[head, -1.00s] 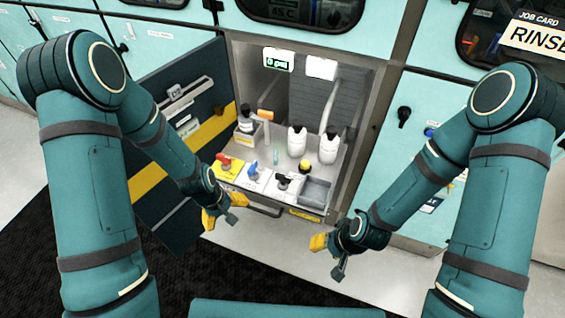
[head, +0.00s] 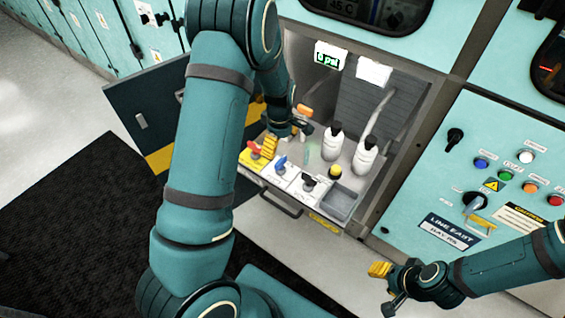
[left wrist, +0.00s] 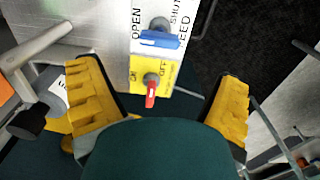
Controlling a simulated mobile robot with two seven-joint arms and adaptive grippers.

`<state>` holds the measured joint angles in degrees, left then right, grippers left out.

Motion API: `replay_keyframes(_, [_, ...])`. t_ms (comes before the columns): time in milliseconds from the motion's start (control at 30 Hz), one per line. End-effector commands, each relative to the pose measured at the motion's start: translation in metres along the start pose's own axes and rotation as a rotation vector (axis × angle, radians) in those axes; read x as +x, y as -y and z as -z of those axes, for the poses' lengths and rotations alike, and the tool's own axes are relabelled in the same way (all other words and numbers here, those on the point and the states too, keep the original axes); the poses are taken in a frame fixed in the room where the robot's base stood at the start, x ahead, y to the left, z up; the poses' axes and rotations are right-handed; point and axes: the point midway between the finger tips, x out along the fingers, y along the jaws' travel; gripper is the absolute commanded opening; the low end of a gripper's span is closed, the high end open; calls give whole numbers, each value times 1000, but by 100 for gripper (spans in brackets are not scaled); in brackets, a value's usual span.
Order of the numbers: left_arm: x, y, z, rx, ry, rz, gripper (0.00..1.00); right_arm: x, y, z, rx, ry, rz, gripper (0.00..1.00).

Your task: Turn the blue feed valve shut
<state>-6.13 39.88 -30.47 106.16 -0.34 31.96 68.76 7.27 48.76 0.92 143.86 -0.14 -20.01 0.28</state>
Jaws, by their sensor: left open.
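The blue feed valve (head: 281,163) sits on a white plate on the bay's front shelf, between the red valve and a black knob. In the left wrist view the blue valve (left wrist: 160,40) has its handle lying sideways, with OPEN lettered left and SHUT right. The red valve (left wrist: 150,90) is beside it on a yellow ON/OFF plate; it also shows in the head view (head: 255,149). My left gripper (head: 282,138) is open, above and behind the valve row, apart from the blue handle. My right gripper (head: 382,287) hangs empty outside the bay; its opening is unclear.
Two white bottles (head: 348,150) stand behind the valves. A yellow-topped knob (head: 335,172) and a grey tray (head: 342,201) are to the right. The open dark door (head: 140,112) is left. A control panel (head: 500,185) with buttons is right.

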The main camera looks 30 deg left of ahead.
Motion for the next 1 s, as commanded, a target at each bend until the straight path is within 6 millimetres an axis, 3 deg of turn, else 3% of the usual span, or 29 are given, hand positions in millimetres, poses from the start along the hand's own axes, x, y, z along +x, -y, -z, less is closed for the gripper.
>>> replay_keyframes(200, [46,1,0,1,1,3,92,12,-5,1,0,-5,-1,47])
replay_keyframes(400, [74,0,0,1,1,1,92,17,-7,2,0,-9,-1,47])
replay_keyframes(600, [86,0,0,1,0,-1,92,19,-8,2,-1,-10,-1,47])
replay_keyframes(867, [86,0,0,2,0,-1,92,19,-8,3,-1,-11,-1,47])
replay_keyframes(900, [86,0,0,2,0,-1,90,19,-8,3,-1,-11,-1,47])
replay_keyframes(1000, [86,0,0,2,0,-1,55,19,-8,3,-1,-11,-1,47])
